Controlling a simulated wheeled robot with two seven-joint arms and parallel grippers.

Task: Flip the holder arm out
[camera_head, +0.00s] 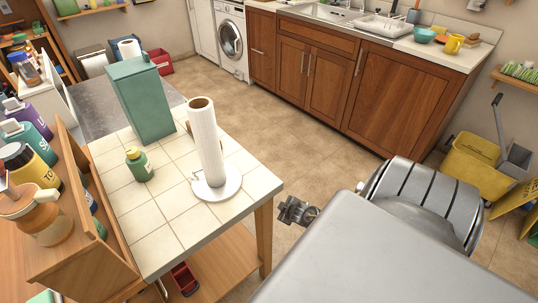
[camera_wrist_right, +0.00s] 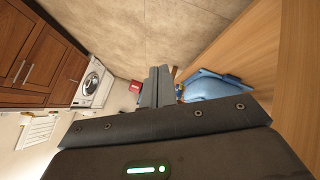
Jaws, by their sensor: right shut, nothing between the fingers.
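A white paper towel roll (camera_head: 205,140) stands upright on a holder with a round white base (camera_head: 217,188). The holder is on the tiled tabletop near its front right corner. A thin metal piece, perhaps the holder arm, shows low beside the roll; its exact pose is too small to tell. My right gripper (camera_head: 296,211) is beyond the table's right edge, apart from the holder. In the right wrist view its fingers (camera_wrist_right: 158,84) are together and hold nothing. My left gripper is not in view.
A green box (camera_head: 142,100) and a small green bottle (camera_head: 139,164) stand left of the roll. A wooden shelf with bottles (camera_head: 45,215) borders the table's left side. Under the table is a lower wooden shelf (camera_head: 225,262). Open floor (camera_head: 270,110) lies between table and kitchen cabinets.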

